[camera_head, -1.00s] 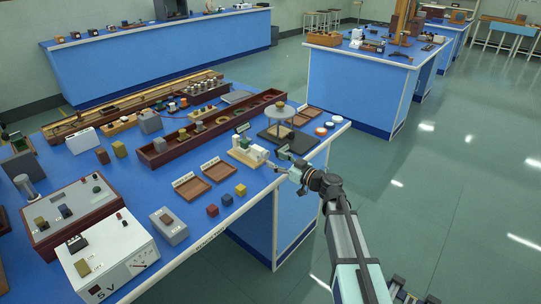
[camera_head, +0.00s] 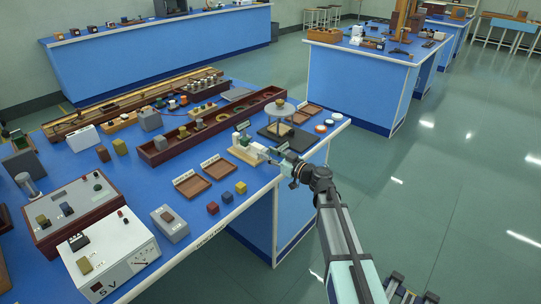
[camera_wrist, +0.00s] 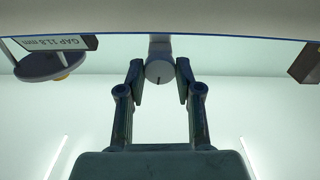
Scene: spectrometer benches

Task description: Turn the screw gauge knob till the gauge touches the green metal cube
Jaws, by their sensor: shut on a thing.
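The screw gauge (camera_head: 250,152) is a pale block-like device near the front right edge of the blue bench. The green metal cube (camera_head: 245,141) shows small at it; whether the gauge touches it is too small to tell. In the wrist view, the round grey knob (camera_wrist: 159,71) points at the camera, with a dark mark on its face. My gripper (camera_wrist: 160,83) has its two fingers on either side of the knob and is shut on it. In the head view, my gripper (camera_head: 273,160) reaches the gauge from the right.
A display (camera_wrist: 58,43) in the wrist view reads "GAP 11.8 mm", upside down. A round-topped stand (camera_head: 281,112) is behind the gauge. Two brown trays (camera_head: 191,186) and red, blue and yellow cubes (camera_head: 227,197) lie to its left and front. Free floor lies right.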

